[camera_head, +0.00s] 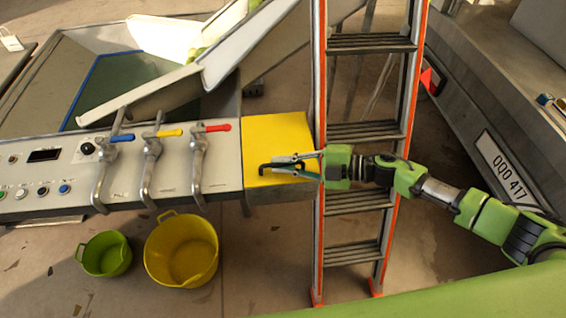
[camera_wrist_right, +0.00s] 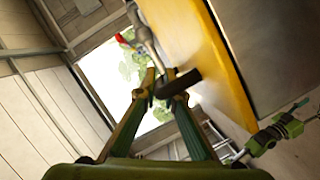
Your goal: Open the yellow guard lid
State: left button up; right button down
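The yellow guard lid (camera_head: 285,130) lies flat and closed on the right end of the control bench in the head view. Its yellow edge (camera_wrist_right: 207,60) crosses the top right of the right wrist view. A black handle (camera_wrist_right: 180,83) stands off the lid, and it also shows in the head view (camera_head: 264,168). My right gripper (camera_head: 284,164) is at this handle, its narrowed fingers beside or around it. Whether they press on it I cannot tell. A small green arm with a gripper (camera_wrist_right: 300,104), apparently my left, shows in the right wrist view, too small to read.
Three levers with blue, yellow and red grips (camera_head: 217,128) stand left of the lid. An orange ladder (camera_head: 318,70) rises close behind my right forearm. A green bucket (camera_head: 105,255) and a yellow bucket (camera_head: 181,250) stand on the floor. A trailer (camera_head: 470,120) is at right.

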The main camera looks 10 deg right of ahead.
jog(key=shift+r, duration=0.1)
notch_tip(320, 180, up, 6)
jog(key=w+r+m+g+p, duration=0.1)
jog(key=w+m+p, duration=0.1)
jog(key=p, duration=0.7)
notch_tip(320, 180, up, 5)
jog(key=m+g+h+p, duration=0.1)
jog(key=m+p, duration=0.1)
jog(key=p, duration=0.2)
send_over(281, 153)
jog(key=shift+a+r, duration=0.1)
jog(key=c, duration=2.4)
grip_release()
jog(key=shift+c, duration=0.2)
jog(key=v, duration=1.2)
